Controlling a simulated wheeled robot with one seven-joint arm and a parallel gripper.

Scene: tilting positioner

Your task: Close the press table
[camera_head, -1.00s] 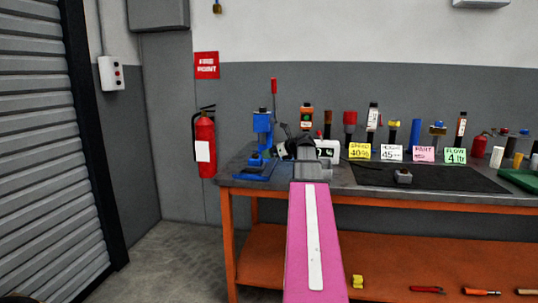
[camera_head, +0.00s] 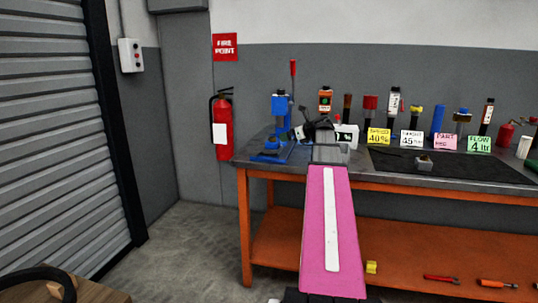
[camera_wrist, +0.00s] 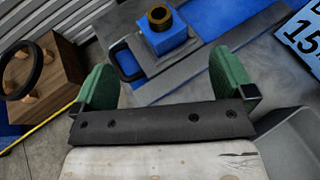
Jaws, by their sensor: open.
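The blue press (camera_head: 279,105) stands at the left end of the workbench, with a red-tipped lever upright above it and a blue base below. In the wrist view a blue block (camera_wrist: 166,40) with a brass ring on top sits on a blue and grey base, with a black loop handle (camera_wrist: 126,60) at its left. I cannot tell how far the press table is open. My gripper (camera_wrist: 163,70) has green fingers spread apart with nothing between them. The blue block and handle lie beyond the fingertips, apparently apart from them. In the head view my arm partly hides the bench.
The workbench (camera_head: 340,176) holds bottles, tools and coloured cards right of the press. A black mat (camera_head: 455,168) covers part of its top. A fire extinguisher (camera_head: 222,122) hangs left of the bench. A wooden block with a black ring (camera_head: 62,285) stands at lower left. Floor between is clear.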

